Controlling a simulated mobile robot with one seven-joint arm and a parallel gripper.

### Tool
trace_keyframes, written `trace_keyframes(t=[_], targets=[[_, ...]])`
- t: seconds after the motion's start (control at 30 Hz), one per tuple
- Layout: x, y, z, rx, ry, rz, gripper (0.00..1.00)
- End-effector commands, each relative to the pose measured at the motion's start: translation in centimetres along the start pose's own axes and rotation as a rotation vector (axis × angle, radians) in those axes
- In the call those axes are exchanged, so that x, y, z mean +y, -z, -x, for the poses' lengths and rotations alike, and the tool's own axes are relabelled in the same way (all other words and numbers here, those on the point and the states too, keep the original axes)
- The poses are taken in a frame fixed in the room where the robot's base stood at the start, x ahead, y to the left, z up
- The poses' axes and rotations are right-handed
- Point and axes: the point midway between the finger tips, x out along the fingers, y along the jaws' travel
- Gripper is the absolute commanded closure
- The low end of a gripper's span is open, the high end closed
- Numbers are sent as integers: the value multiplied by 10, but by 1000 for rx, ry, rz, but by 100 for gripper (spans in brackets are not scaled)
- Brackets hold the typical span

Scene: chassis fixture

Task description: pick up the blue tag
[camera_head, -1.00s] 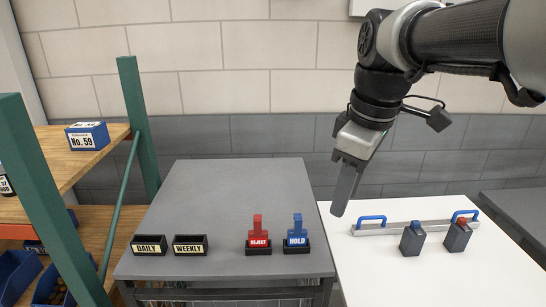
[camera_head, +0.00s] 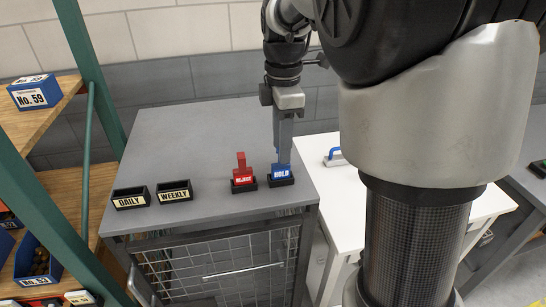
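The blue tag (camera_head: 281,172), lettered HOLD, stands in a small black holder (camera_head: 281,182) near the front right of the grey cabinet top. My gripper (camera_head: 284,154) points down directly over the blue tag, with its fingers reaching to the tag's upper part. The fingers cover most of the tag's upright stem. I see the fingers from the side, so the gap between them and any contact with the stem are hidden.
A red REJECT tag (camera_head: 242,173) stands in its holder just left of the blue tag. Black DAILY (camera_head: 130,198) and WEEKLY (camera_head: 174,192) holders sit farther left. A white table (camera_head: 340,200) adjoins on the right, partly behind my arm. Shelves stand at left.

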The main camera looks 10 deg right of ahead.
Motion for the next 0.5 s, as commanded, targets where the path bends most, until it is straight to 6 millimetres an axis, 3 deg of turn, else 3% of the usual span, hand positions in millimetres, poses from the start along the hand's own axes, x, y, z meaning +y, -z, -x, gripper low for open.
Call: trace_keyframes(t=[0.2, 0.5], targets=[[-1, 0, -15, -1, 3, -1, 65], [-1, 0, -56, 0, 3, -1, 65]])
